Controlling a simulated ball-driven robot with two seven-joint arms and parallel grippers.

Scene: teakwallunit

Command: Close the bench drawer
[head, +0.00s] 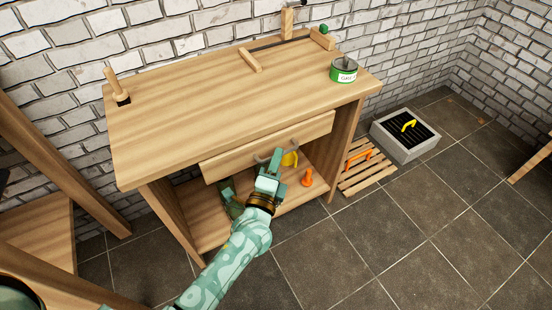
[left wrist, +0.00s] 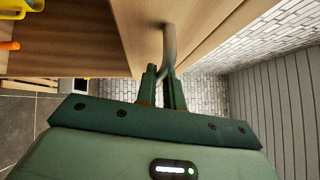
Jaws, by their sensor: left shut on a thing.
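The wooden bench (head: 180,110) stands against the brick wall, with its drawer (head: 228,166) under the top. The drawer front sits close below the bench top's front edge; how far out it stands is hard to tell. My left gripper (head: 268,164) reaches up from below and is shut on the drawer's grey curved handle (head: 291,144). In the left wrist view, the fingers (left wrist: 162,85) pinch the lower part of the handle (left wrist: 169,42), beside the wooden front. My right gripper is not in view.
A green tin (head: 343,72) and wooden pegs stand on the bench top. An orange object (head: 307,179) and a yellow one (head: 290,159) show beneath the drawer. A slatted pallet (head: 368,172) and a grey box (head: 405,137) lie right of the bench. The tiled floor in front is clear.

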